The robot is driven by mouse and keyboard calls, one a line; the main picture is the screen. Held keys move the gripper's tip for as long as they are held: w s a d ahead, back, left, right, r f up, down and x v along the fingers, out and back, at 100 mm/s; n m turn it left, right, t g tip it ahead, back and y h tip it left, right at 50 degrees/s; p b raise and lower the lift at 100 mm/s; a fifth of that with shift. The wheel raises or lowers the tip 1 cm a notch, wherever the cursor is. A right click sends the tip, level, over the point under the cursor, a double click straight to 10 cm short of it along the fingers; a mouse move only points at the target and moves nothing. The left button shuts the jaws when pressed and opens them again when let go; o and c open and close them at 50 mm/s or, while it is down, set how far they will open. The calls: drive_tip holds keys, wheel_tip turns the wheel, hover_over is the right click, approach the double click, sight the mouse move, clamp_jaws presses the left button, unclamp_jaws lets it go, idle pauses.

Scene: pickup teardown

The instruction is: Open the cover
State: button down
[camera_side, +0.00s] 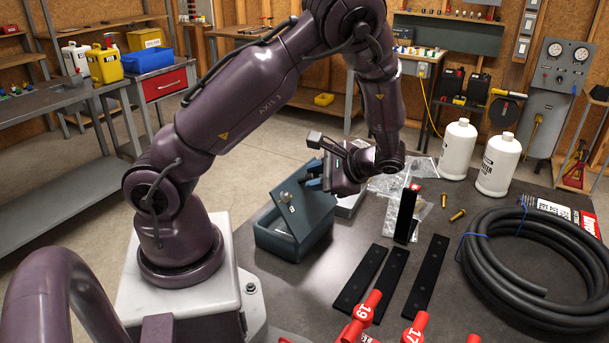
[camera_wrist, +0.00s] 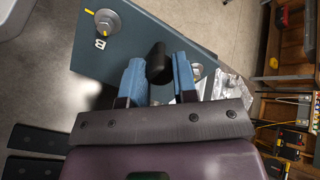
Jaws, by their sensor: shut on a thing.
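The cover (camera_side: 313,212) is a blue-grey plate on a blue-grey box (camera_side: 282,245). It stands steeply tilted, with the box partly open beneath it. In the wrist view the cover (camera_wrist: 140,30) fills the upper part, with a round metal fitting (camera_wrist: 103,24) and a letter B near its corner. My gripper (camera_side: 311,178) is at the cover's upper right edge. In the wrist view my gripper (camera_wrist: 159,75) has its blue fingers on both sides of a black knob (camera_wrist: 159,58) on the cover, shut on it. The box's inside is mostly hidden.
Black flat bars (camera_side: 362,280) lie right of the box, and one black piece (camera_side: 406,216) stands upright. A coiled black hose (camera_side: 490,285), white bottles (camera_side: 458,150) and red numbered tools (camera_side: 366,306) are on the table.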

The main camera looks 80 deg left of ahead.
drive_tip(key=w+d+f+g+y, duration=0.2)
drive_tip(key=w+d+g+y, duration=0.1)
drive_tip(key=w+d+y, duration=0.1)
drive_tip(key=shift+w+d+g, duration=0.4)
drive_tip(key=shift+w+d, duration=0.1)
drive_tip(key=shift+d, duration=0.2)
drive_tip(key=shift+f, duration=0.2)
drive_tip(key=c, duration=0.9)
unclamp_jaws()
drive_tip(key=shift+r, duration=0.1)
drive_tip(key=v, duration=1.3)
drive_tip(key=shift+f, duration=0.2)
